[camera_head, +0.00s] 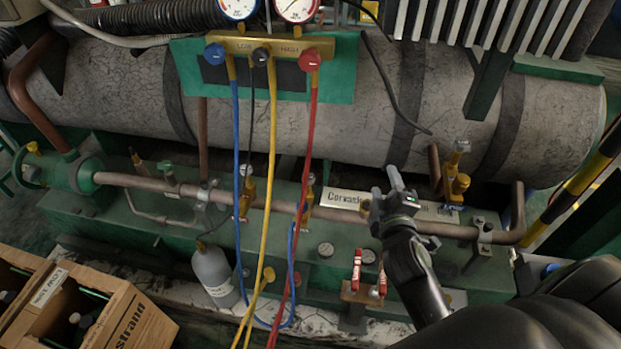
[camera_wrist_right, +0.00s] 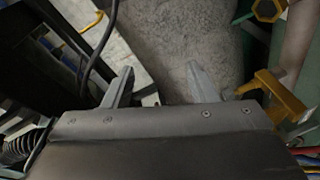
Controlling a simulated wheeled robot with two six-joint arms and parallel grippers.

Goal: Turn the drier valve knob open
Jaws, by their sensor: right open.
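My right gripper (camera_head: 385,182) is open and empty over the green base, above the long copper pipe (camera_head: 270,203). Its two spread fingers also show in the wrist view (camera_wrist_right: 160,78), with nothing between them. A brass valve (camera_head: 460,183) with a silver-topped knob stands just right of the gripper, apart from it. In the wrist view a yellow-brass valve part (camera_wrist_right: 278,97) lies right of the right finger. Other brass valves stand further left (camera_head: 247,190). I cannot tell which knob is the drier valve's. My left gripper is not in view.
A gauge manifold (camera_head: 262,46) hangs at the top, with blue, yellow and red hoses (camera_head: 312,120) trailing down. A large grey tank (camera_head: 340,100) lies behind. Red-handled valves (camera_head: 357,268) sit below the gripper.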

